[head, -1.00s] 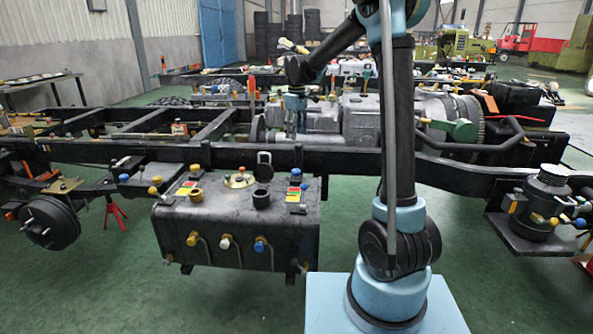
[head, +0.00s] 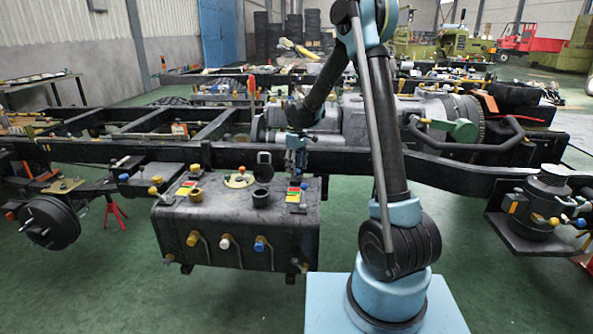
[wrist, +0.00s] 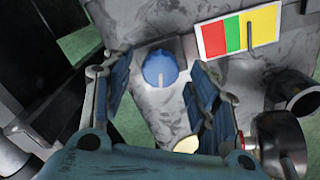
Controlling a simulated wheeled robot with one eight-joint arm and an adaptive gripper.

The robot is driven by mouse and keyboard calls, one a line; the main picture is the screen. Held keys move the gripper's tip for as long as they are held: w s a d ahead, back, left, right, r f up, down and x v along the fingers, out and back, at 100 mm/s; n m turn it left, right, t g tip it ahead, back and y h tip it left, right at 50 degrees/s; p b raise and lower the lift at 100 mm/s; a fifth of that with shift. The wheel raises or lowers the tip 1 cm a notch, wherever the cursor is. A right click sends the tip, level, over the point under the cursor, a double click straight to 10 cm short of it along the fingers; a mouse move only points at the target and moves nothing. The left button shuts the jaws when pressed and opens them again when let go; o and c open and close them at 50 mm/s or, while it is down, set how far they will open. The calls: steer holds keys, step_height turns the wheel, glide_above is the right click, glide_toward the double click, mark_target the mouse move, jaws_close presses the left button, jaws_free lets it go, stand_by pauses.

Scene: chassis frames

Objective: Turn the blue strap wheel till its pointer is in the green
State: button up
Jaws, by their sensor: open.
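The blue strap wheel (wrist: 160,68) is a round blue knob with a pale line on it, on the grey tank top in the wrist view. A plate with red, green and yellow bands (wrist: 233,32) lies to its right. A thin grey pointer (wrist: 249,32) stands over the yellow band, near its border with green. My gripper (wrist: 155,72) is open, its two blue-grey fingers either side of the wheel in the picture; I cannot tell whether they touch it. In the head view my gripper (head: 297,158) is above the right end of the tank (head: 225,232).
A dark round filler neck (wrist: 280,140) and a pipe stub (wrist: 293,93) stand close right of my gripper. In the head view, a second banded plate (head: 186,188) sits at the tank's left, and a dark chassis rail (head: 225,158) runs behind.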

steer(key=shift+f, duration=0.6)
steer(key=c, duration=1.1)
steer(key=shift+o, duration=0.2)
steer(key=shift+m, duration=0.4)
steer(key=shift+m, duration=3)
steer(key=o, duration=1.1)
steer(key=shift+c, duration=0.2)
